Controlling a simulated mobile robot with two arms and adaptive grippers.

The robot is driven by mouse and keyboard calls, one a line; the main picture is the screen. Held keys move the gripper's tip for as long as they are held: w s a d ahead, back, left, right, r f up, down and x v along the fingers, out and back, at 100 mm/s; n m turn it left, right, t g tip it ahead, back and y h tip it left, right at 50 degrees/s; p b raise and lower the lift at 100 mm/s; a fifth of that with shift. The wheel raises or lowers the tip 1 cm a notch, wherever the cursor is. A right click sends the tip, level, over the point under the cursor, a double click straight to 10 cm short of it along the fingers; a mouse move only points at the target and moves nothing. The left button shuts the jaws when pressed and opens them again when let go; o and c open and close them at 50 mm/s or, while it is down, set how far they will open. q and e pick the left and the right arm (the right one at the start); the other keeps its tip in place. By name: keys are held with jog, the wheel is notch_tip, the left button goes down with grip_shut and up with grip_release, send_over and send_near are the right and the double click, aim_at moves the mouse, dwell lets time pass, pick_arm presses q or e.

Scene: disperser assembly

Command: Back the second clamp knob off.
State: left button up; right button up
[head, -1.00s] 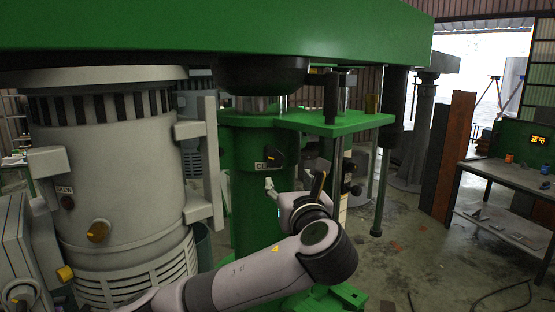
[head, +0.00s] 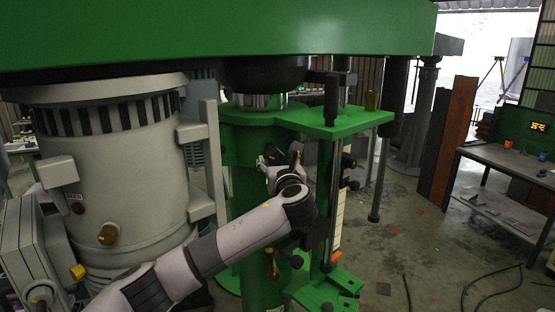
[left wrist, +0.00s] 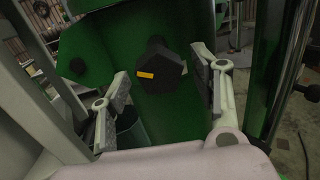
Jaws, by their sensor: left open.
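A dark, faceted clamp knob (left wrist: 162,70) with a yellow mark sits on the face of the green column (left wrist: 170,118) in the left wrist view. My left gripper (left wrist: 160,68) is open, with one finger on each side of the knob in that view. Gaps show between both fingers and the knob; how far it stands in front of the knob is hard to tell. In the head view my left gripper (head: 279,157) is in front of the green column (head: 250,190) and hides the knob. My right gripper is not in view.
A large grey motor housing (head: 110,175) stands close on the left. The green beam (head: 220,30) runs overhead. A green bracket (head: 335,122) and vertical rods (head: 380,180) stand to the right. A workbench (head: 510,165) is farther right, with open floor between.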

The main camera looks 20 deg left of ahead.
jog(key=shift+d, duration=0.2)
pick_arm(q)
jog(key=shift+c, duration=1.4)
jog(key=c, duration=0.8)
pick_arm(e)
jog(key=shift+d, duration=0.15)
pick_arm(q)
jog(key=shift+f, duration=0.1)
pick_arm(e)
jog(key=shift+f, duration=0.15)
